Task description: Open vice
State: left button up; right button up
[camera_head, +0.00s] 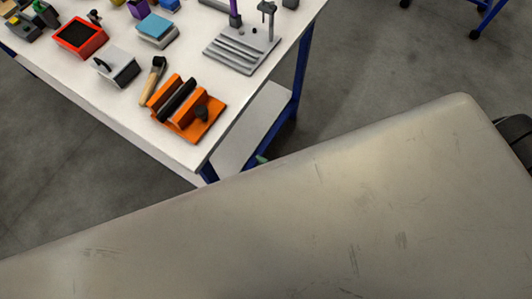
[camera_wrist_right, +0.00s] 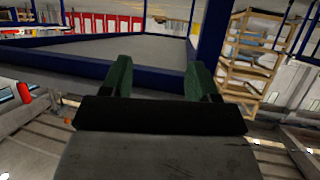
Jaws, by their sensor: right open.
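The vice looks to be the orange block (camera_head: 207,128) with a dark bar across it and a black knob, at the near corner of the white table in the head view. Its jaw gap is too small to judge. My right gripper (camera_wrist_right: 160,80) shows two green fingers spread apart with nothing between them in the wrist view. In the head view only a small green tip of it (camera_head: 261,159) shows, below and right of the vice, apart from it. The rest is hidden behind a large beige surface. My left gripper is not in view.
The white table (camera_head: 128,112) also carries a wooden-handled tool (camera_head: 154,80) beside the vice, a grey slotted stand (camera_head: 242,52), a red tray (camera_head: 80,38) and blue blocks. The table has blue legs and a lower shelf. In the wrist view, a wooden rack (camera_wrist_right: 250,60) stands at right.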

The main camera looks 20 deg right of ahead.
jog(key=s+d+f+g+h, duration=0.1)
jog(key=s+d+f+g, duration=0.1)
jog(key=f, duration=0.5)
jog(key=shift+s+d, duration=0.3)
jog(key=shift+s, duration=0.35)
